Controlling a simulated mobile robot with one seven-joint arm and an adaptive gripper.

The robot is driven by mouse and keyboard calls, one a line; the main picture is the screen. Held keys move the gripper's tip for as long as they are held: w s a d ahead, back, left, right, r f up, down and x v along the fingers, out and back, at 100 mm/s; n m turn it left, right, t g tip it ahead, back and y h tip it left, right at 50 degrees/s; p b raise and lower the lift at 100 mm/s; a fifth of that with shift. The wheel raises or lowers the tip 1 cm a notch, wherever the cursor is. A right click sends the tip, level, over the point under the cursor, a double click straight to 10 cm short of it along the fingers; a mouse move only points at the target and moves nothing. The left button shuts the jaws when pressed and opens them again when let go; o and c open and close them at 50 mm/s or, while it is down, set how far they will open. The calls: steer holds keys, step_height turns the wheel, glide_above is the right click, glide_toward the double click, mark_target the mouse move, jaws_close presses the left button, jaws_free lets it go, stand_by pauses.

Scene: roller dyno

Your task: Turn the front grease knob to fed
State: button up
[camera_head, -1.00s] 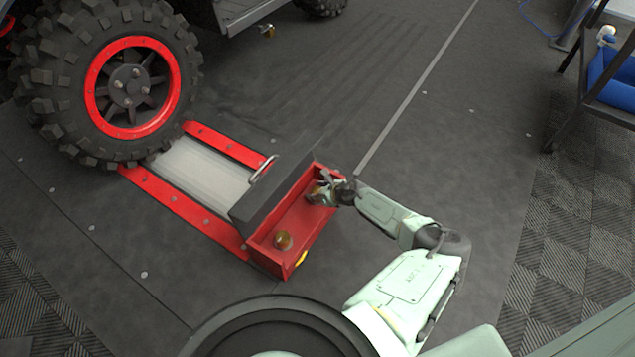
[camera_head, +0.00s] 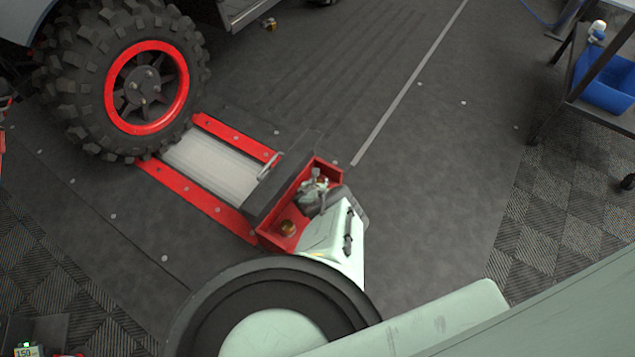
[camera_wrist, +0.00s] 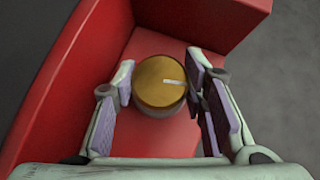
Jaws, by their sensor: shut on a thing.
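In the wrist view a round brass-coloured knob (camera_wrist: 156,76) with a white pointer line stands on the floor of a red box (camera_wrist: 118,140). The line points to the right, slightly downward. My gripper (camera_wrist: 160,86) has one finger on each side of the knob, closed on its sides. In the head view my gripper (camera_head: 317,186) is at the far end of the red box (camera_head: 268,238), and it hides the knob there. A second brass knob (camera_head: 287,228) sits at the box's near end, clear of the gripper. No position markings are legible.
A dark raised lid (camera_head: 268,205) runs along the box. Behind it are a pale roller (camera_head: 205,160) between red rails and a large tyre (camera_head: 85,85) with a red rim. The floor to the right is open up to a rack with a blue bin (camera_head: 608,80).

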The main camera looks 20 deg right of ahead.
steer(key=shift+w+m+g+h+b, duration=0.1)
steer(key=shift+m+g+h+b, duration=0.6)
steer(key=shift+m, duration=0.5)
steer(key=shift+r+m+h+b, duration=0.1)
steer(key=shift+m+h+b, duration=0.2)
steer(key=shift+m, duration=0.1)
steer(key=o, duration=1.2)
steer(key=shift+c, duration=0.2)
steer(key=shift+a, duration=0.1)
steer(key=shift+v, duration=3.65)
